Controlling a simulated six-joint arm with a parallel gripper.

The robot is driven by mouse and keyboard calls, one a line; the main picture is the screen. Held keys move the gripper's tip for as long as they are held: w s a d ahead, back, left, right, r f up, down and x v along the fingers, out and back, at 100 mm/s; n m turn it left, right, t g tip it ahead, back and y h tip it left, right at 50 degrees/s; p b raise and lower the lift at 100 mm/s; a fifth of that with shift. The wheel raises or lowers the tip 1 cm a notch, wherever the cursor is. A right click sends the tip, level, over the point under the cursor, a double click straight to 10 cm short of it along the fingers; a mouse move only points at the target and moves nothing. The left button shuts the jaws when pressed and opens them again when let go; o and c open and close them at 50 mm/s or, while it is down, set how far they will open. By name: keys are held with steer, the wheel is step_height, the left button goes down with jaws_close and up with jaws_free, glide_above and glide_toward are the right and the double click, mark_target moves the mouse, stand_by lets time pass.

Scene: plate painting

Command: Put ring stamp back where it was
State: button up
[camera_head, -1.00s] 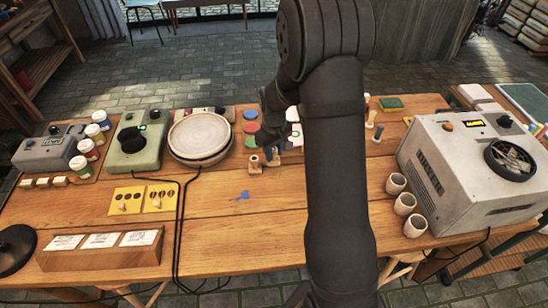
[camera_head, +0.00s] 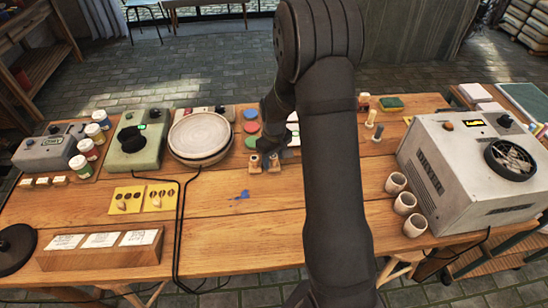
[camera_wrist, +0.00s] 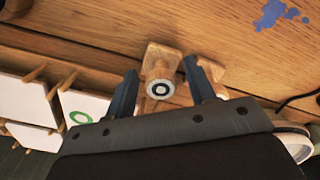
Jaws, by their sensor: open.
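The ring stamp (camera_wrist: 160,88) is in the wrist view, with its round pale end and dark ring mark facing the camera. It is at a small wooden block (camera_wrist: 160,54); how deep it sits there is hidden. My gripper (camera_wrist: 159,66) is open, with one finger on each side of the stamp and a gap visible beside it. In the head view my gripper (camera_head: 266,152) is low over two small wooden stands (camera_head: 255,164), behind the middle of the table. The arm hides part of this area. A second wooden block (camera_wrist: 207,68) is by the right finger.
White tiles (camera_wrist: 80,106) on wooden pegs, one with a green ring, are close to the left finger. The turntable (camera_head: 201,136) is left of my gripper, beside coloured pads (camera_head: 250,127). A blue paint mark (camera_head: 240,195) lies on open tabletop in front.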

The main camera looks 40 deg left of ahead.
mark_target(274, 157)
step_height(274, 157, up, 12)
steer(key=shift+r, duration=0.15)
stand_by(0.3)
step_height(274, 157, down, 12)
steer(key=shift+r, duration=1.95)
steer(key=shift+f, duration=0.1)
